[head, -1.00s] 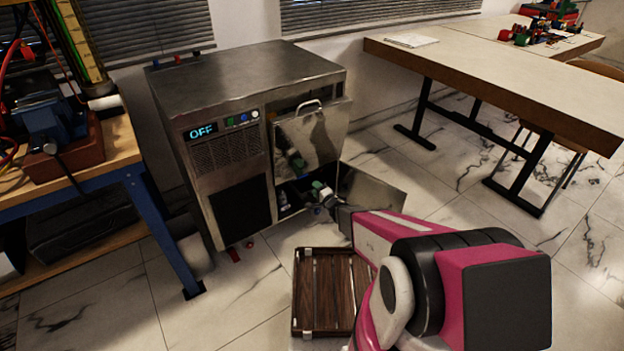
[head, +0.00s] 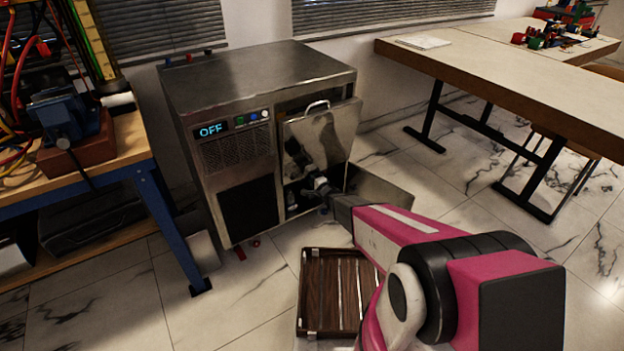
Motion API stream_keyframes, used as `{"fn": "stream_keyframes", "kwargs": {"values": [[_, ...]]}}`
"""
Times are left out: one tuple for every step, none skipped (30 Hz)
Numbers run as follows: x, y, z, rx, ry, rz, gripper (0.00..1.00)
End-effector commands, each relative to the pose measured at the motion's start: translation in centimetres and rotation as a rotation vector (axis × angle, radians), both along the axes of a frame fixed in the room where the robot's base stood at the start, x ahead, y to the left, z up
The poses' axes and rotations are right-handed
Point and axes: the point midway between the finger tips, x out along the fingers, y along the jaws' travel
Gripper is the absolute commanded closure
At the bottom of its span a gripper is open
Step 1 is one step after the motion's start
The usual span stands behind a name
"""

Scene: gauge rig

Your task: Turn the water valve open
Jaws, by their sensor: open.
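A grey metal machine (head: 228,185) stands against the wall, with a lit display (head: 211,130) reading OFF. Its right front compartment (head: 293,196) is dark and open below a tilted steel panel (head: 318,143) with a handle. My gripper (head: 316,186) is at this opening, reaching in from the right, open. Its fingertips are small and dark, and I cannot tell whether they touch anything. I cannot pick out the water valve for certain; it may be inside the compartment or hidden by my gripper. Small red parts (head: 240,253) show at the machine's foot.
A lower steel flap (head: 384,190) stands out at the right of the opening, close to my arm. A brown slatted case (head: 312,292) lies on the floor in front. A workbench (head: 130,150) stands left and a long table (head: 480,80) right.

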Motion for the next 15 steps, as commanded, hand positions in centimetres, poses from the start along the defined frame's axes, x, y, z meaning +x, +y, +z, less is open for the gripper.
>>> {"fn": "stream_keyframes", "kwargs": {"values": [[0.13, 0.09, -0.01, 0.000, 0.000, 0.000, 0.57], [0.14, 0.10, 0.00, 0.000, 0.000, 0.000, 0.57], [0.14, 0.10, 0.01, 0.000, 0.000, 0.000, 0.57], [0.10, 0.09, 0.01, 0.000, 0.000, 0.000, 0.57], [0.10, 0.09, 0.01, -0.001, 0.001, 0.000, 0.57], [0.10, 0.09, 0.01, -0.001, 0.001, 0.000, 0.57], [0.09, 0.08, 0.01, -0.001, 0.001, 0.000, 0.57], [0.09, 0.08, 0.00, -0.001, 0.001, 0.000, 0.64], [0.08, 0.08, 0.00, -0.001, 0.001, 0.000, 0.77], [0.07, 0.09, 0.00, -0.001, 0.001, 0.000, 0.87], [0.07, 0.09, 0.00, -0.001, 0.001, 0.000, 0.96], [0.07, 0.09, 0.00, -0.001, 0.001, 0.000, 1.00], [0.07, 0.09, -0.01, -0.001, 0.001, 0.000, 1.00], [0.07, 0.09, -0.01, -0.001, 0.001, 0.000, 1.00], [0.07, 0.08, -0.01, -0.001, 0.000, 0.000, 1.00]]}}
